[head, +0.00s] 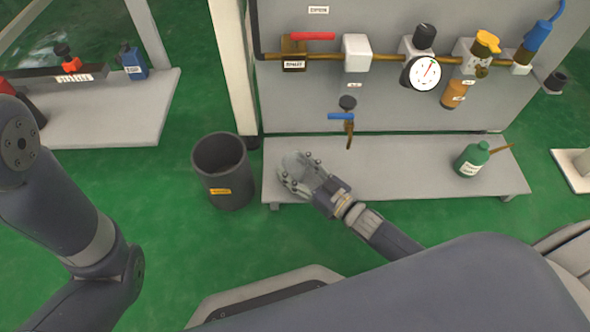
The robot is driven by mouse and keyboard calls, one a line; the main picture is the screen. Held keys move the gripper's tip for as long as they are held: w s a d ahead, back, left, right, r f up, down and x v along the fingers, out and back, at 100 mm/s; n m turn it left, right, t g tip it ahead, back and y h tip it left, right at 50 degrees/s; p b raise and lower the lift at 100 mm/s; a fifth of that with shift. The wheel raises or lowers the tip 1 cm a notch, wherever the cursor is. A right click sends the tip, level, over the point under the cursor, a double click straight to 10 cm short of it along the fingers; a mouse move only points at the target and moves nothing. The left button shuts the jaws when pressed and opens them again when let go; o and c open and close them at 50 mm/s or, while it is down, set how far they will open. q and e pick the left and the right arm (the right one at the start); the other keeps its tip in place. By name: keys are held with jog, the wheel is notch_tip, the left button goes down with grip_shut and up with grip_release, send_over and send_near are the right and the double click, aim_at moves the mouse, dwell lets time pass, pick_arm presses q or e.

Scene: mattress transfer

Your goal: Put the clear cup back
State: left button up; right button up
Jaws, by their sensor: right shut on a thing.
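My right gripper (297,177) is over the left end of the grey shelf (400,176), near the shelf's front. It is shut on the clear cup (293,163), a small see-through thing between its fingers. The cup is faint, and the fingers hide much of it. I cannot tell whether the cup touches the shelf. My left arm comes in at the left edge, but its gripper is out of view.
A dark bin (222,175) stands on the green floor just left of the shelf. A green bottle (471,160) is at the shelf's right end. Above the shelf, a panel carries a pipe, a gauge (424,73) and a blue-handled tap (343,117). The shelf's middle is clear.

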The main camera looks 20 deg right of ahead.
dwell(0.3)
jog(key=o, duration=1.1)
jog(key=shift+f, duration=0.15)
jog(key=shift+c, duration=0.2)
jog(key=shift+r, duration=0.25)
jog(key=p+v, duration=0.6)
jog(key=v, duration=0.6)
